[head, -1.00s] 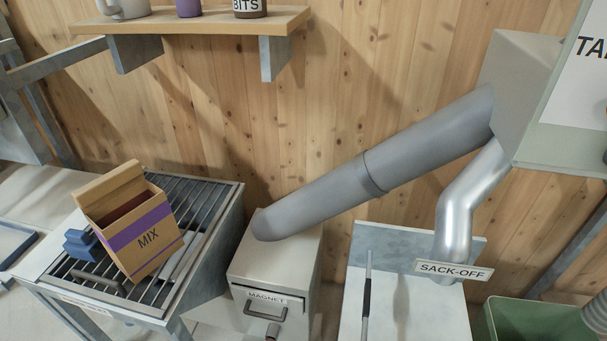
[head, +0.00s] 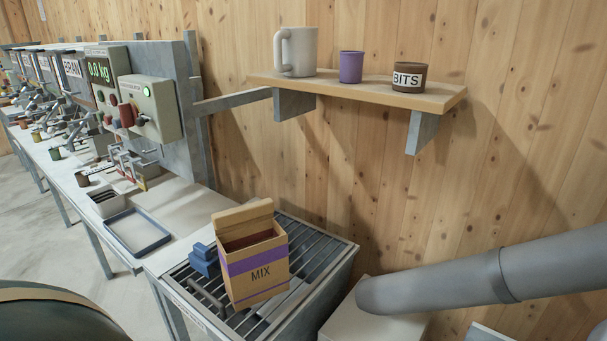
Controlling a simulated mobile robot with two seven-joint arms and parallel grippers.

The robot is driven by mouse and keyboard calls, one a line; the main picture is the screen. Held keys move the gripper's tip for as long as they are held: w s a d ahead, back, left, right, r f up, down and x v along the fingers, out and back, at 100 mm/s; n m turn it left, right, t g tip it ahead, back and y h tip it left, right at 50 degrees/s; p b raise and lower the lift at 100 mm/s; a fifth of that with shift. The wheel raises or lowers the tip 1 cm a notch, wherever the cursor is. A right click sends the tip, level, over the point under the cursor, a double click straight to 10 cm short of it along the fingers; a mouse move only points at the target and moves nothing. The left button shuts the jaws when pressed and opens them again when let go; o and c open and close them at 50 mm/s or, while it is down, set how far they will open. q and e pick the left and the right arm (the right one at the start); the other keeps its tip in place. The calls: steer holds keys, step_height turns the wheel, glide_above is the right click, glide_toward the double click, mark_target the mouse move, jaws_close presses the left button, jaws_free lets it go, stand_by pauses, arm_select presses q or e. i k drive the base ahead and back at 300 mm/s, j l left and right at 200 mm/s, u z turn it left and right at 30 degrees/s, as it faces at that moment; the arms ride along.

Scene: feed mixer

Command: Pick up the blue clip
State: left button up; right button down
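A small blue blocky object (head: 204,260) lies on the metal grate (head: 318,243), against the left side of the open MIX box (head: 258,270). It is the only small blue piece I make out, but its shape is too coarse to tell for sure that it is the blue clip. The box stands on the grate with its top flap up and dark contents inside. Neither of my grippers is in view.
A blue-rimmed tray (head: 137,232) lies on the bench left of the grate. A wooden shelf (head: 350,90) holds a white mug (head: 300,52), a purple cup (head: 350,67) and a BITS pot (head: 409,78). A grey pipe (head: 450,282) slants at right.

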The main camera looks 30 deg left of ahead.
mark_target(202, 257)
steer(key=u, duration=1.75)
steer(key=k+l+z, duration=0.1)
steer(key=k+z, duration=0.15)
steer(key=k, duration=0.4)
steer(key=z, duration=2.15)
steer(key=j+z, duration=0.1)
steer(key=z, duration=0.7)
steer(key=k+z, duration=0.1)
steer(key=z, duration=0.3)
steer(key=k+j, duration=1.55)
steer(key=k+z, duration=0.05)
steer(key=k, duration=0.05)
